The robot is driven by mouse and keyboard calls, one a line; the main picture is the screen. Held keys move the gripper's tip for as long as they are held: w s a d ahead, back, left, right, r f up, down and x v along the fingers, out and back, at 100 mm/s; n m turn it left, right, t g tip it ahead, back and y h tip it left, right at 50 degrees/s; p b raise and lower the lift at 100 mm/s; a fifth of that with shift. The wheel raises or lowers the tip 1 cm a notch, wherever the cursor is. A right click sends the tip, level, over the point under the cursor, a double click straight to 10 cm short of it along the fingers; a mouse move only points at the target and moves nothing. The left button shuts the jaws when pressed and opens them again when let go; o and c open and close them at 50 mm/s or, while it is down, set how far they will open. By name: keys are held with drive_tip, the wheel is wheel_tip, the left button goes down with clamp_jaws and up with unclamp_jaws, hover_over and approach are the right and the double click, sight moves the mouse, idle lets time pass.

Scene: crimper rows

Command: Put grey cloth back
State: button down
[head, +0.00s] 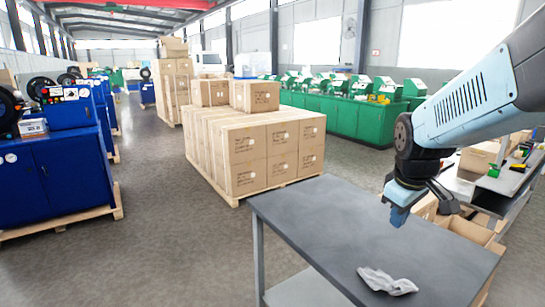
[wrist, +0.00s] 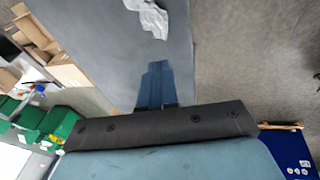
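A crumpled light grey cloth (head: 387,281) lies on the dark grey top of a table (head: 320,225), near its front edge in the head view. In the wrist view the cloth (wrist: 150,15) shows at the top edge, partly cut off. My gripper (head: 399,216) hangs above the table, beyond the cloth and apart from it, pointing down. In the wrist view its blue fingers (wrist: 156,70) sit together with no gap visible, and nothing shows between them.
Stacked cardboard boxes (head: 250,150) stand on a pallet behind the table. Blue machines (head: 60,165) stand at left, green machines (head: 345,115) at the back. A cluttered workbench (head: 500,180) with open boxes is close on the right. The tabletop around the cloth is clear.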

drive_tip(key=s+a+r+m+t+y, duration=0.1)
drive_tip(key=s+a+r+m, duration=0.3)
drive_tip(key=s, duration=0.5)
drive_tip(key=shift+r+m+t, duration=0.7)
drive_tip(key=shift+r+m, duration=0.4)
drive_tip(key=shift+r, duration=0.45)
drive_tip(key=shift+a, duration=0.1)
